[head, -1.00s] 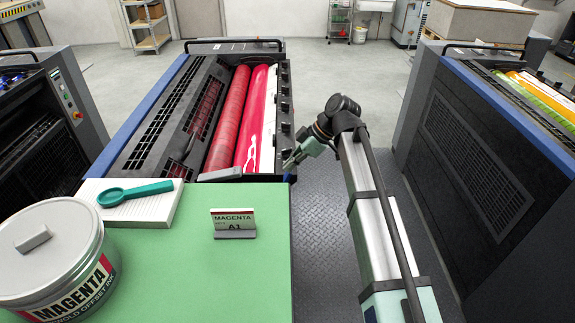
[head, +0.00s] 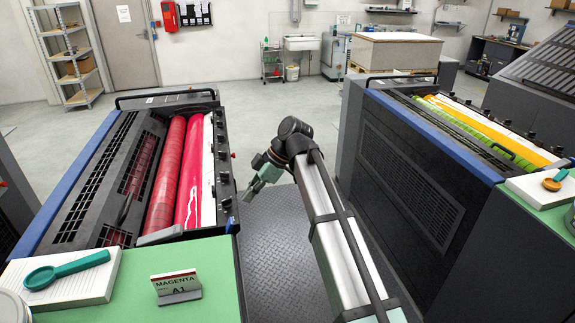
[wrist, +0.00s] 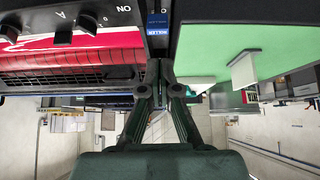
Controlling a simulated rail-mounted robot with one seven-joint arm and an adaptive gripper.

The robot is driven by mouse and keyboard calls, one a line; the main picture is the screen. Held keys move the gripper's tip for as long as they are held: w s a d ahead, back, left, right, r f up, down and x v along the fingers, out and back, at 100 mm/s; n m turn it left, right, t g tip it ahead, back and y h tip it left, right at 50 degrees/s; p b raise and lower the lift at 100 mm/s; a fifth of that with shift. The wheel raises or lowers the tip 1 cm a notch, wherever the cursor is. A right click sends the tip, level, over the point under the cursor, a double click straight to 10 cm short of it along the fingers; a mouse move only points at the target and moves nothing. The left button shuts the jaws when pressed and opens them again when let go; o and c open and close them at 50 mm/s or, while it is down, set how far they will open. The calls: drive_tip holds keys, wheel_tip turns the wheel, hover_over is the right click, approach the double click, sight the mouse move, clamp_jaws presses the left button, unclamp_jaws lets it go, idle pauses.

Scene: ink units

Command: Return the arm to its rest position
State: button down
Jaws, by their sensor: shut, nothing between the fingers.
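My arm reaches forward over the dark walkway between two printing units. My gripper (head: 250,194) is at its far end, just right of the magenta unit (head: 217,165), pointing down and left. In the wrist view my gripper (wrist: 158,68) has its fingers together, with nothing between them. It is apart from the green table (head: 215,290), which shows at the upper right of the wrist view. Part of the gripper is small and dark in the head view.
A MAGENTA A1 card (head: 177,287) and a teal magnifier (head: 66,270) on a paper pad (head: 95,287) are on the green table. A second unit (head: 400,170) with yellow and green rollers stands right of my arm. The patterned floor plate (head: 275,250) between them is clear.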

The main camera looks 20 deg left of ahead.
drive_tip(key=w+d+f+m+t+h, duration=0.1)
drive_tip(key=d+f+m+t, duration=0.1)
drive_tip(key=d+f+m, duration=0.55)
drive_tip(key=w+d+f+m+t+h, duration=0.15)
drive_tip(key=f+m, duration=0.35)
drive_tip(key=f, duration=0.6)
drive_tip(key=s+d+f+m+h, duration=0.1)
drive_tip(key=s+d+f+m, duration=0.15)
drive_tip(key=d+f, duration=0.7)
drive_tip(key=s+d+f+m+h, duration=0.1)
drive_tip(key=s+d+f+m, duration=0.15)
drive_tip(key=d+f, duration=0.65)
drive_tip(key=s+d+f+m+g+h, duration=0.2)
drive_tip(key=s+d+f+m, duration=0.3)
drive_tip(key=s+d+f, duration=0.9)
drive_tip(key=s+d+f+m+g, duration=0.1)
drive_tip(key=s+d+f+g, duration=0.1)
drive_tip(key=s+d, duration=0.3)
drive_tip(key=s+d+f+m+g, duration=0.1)
drive_tip(key=s+d+f, duration=0.3)
drive_tip(key=s, duration=1)
drive_tip(key=shift+s+d+g, duration=0.25)
drive_tip(key=shift+d+g, duration=0.3)
drive_tip(key=shift+d, duration=0.45)
drive_tip(key=shift+m+y, duration=0.25)
